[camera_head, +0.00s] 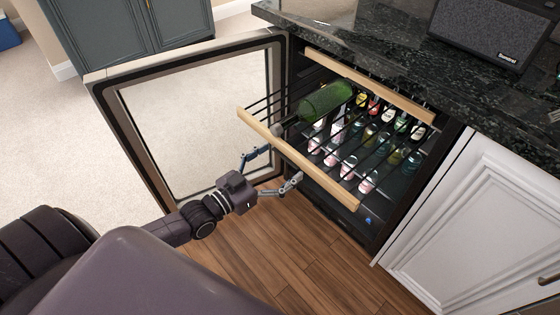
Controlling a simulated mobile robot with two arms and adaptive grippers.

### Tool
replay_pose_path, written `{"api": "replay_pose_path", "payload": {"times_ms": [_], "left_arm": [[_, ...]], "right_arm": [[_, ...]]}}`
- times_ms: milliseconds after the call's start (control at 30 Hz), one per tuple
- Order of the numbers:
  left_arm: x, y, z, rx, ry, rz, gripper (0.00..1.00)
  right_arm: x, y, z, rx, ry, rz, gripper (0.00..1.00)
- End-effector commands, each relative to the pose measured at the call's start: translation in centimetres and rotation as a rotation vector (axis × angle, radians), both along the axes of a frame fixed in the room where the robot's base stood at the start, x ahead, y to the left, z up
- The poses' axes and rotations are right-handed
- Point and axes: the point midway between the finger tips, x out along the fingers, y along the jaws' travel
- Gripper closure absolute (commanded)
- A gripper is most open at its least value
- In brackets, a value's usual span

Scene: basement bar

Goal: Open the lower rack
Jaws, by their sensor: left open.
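A wine cooler stands under the counter with its glass door (200,110) swung open to the left. The upper rack (370,85) has a pale wooden front and sits back inside the cooler. The lower rack (318,173) has a similar wooden front and stands out from the cooler at an angle in the picture. A dark green bottle (325,101) lies across the lower rack's wires. My left gripper (281,165) is open and empty, its fingers spread close to the lower rack's front. I cannot tell whether they touch it. My right gripper is out of view.
Several small bottles and cans (371,183) stand inside the cooler below the racks. A black stone counter (390,50) with a speaker (486,30) is above. A white cabinet (490,220) is on the right. The wooden floor (270,245) in front is clear.

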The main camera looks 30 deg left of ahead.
Motion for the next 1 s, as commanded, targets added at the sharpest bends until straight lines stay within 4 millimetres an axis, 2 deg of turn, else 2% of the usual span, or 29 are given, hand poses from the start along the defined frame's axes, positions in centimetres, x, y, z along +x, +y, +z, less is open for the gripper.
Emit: {"api": "replay_pose_path", "payload": {"times_ms": [267, 367, 800, 1000], "left_arm": [[-0.6, 0.2, 0.0, 0.000, 0.000, 0.000, 0.10], [-1.7, 0.6, -0.1, 0.001, 0.004, 0.000, 0.10], [-9.0, 3.2, -0.1, 0.000, 0.004, 0.000, 0.10], [-10.9, 3.9, -0.1, 0.001, 0.002, -0.001, 0.10]], "right_arm": [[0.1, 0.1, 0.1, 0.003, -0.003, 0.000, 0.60], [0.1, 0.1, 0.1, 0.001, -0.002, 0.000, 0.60], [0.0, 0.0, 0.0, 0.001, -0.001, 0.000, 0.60], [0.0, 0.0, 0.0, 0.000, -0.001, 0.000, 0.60]]}}
